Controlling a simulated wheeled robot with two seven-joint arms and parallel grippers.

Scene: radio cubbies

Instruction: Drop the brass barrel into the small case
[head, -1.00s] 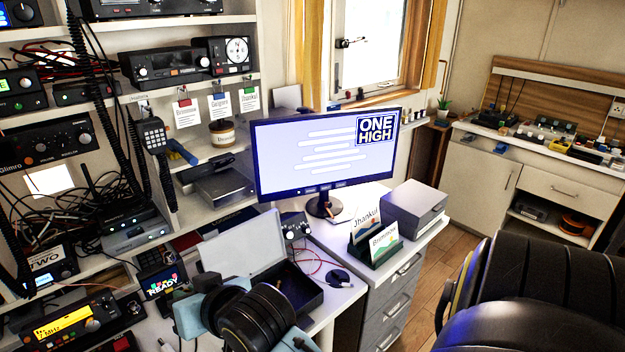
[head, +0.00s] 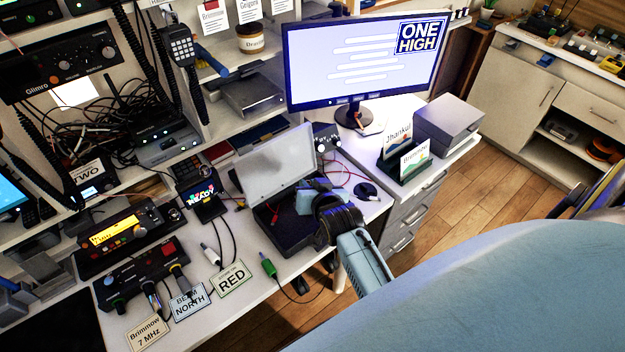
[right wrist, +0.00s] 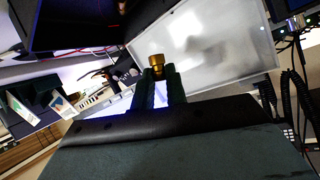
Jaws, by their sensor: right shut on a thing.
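The small case (head: 273,233) is open on the desk in the head view, with its pale lid (head: 278,160) raised at the back. My right gripper (head: 308,197) reaches over the case from the front right, and its wrist hides part of the case's right side. In the right wrist view the brass barrel (right wrist: 156,64) stands out between the fingertips of my right gripper (right wrist: 157,78), which is shut on it. The case's lid (right wrist: 205,48) shows behind it there. The barrel is hidden in the head view. My left gripper is not in view.
A monitor (head: 362,62) stands behind the case. A card holder (head: 404,163) and a grey box (head: 450,122) are to its right. A green-ended cable (head: 268,266) and cards, one reading RED (head: 231,279), lie in front and left. Radios and cables crowd the left.

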